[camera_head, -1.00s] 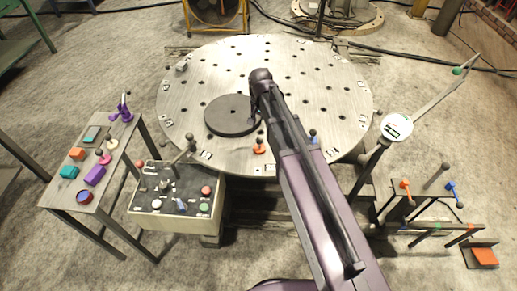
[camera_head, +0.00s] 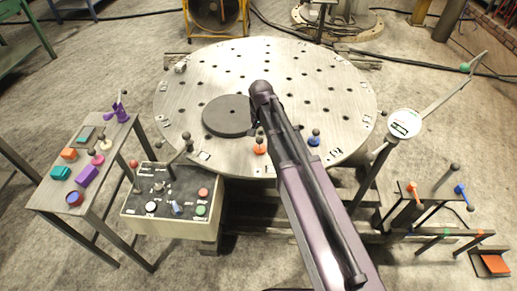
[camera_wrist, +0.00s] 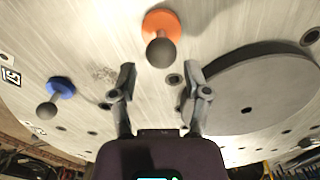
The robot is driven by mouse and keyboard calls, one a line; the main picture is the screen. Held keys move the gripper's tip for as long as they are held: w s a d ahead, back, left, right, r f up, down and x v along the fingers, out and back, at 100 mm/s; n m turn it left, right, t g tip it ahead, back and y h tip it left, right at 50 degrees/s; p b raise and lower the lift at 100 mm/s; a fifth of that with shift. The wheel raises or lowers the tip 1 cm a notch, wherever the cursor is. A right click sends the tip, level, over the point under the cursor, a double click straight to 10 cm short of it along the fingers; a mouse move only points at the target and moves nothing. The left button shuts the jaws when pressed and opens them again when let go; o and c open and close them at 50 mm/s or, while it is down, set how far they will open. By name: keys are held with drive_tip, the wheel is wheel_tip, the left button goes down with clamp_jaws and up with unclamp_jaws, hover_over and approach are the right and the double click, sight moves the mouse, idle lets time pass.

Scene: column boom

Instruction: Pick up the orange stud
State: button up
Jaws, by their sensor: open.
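The orange stud (camera_head: 260,146) stands on the round perforated table near its front edge, just left of my arm in the head view. In the wrist view the orange stud (camera_wrist: 161,32) has an orange disc base and a dark ball top, and lies beyond the fingertips, near the line between them. My gripper (camera_wrist: 159,82) is open and empty, its two fingers apart. The gripper itself is hidden behind my arm in the head view.
A blue stud (camera_head: 314,139) stands right of my arm; it also shows in the wrist view (camera_wrist: 60,87). A dark round plate (camera_head: 228,116) lies on the table (camera_head: 330,80) beside the orange stud. A control box (camera_head: 172,205) and a side table (camera_head: 97,180) stand left.

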sight(260, 143)
drive_tip(key=shift+f, duration=0.1)
idle(0.3)
drive_tip(key=shift+s+a+f+b, duration=0.15)
drive_tip(key=shift+f+b, duration=2.35)
drive_tip(key=shift+b, duration=0.1)
clamp_jaws()
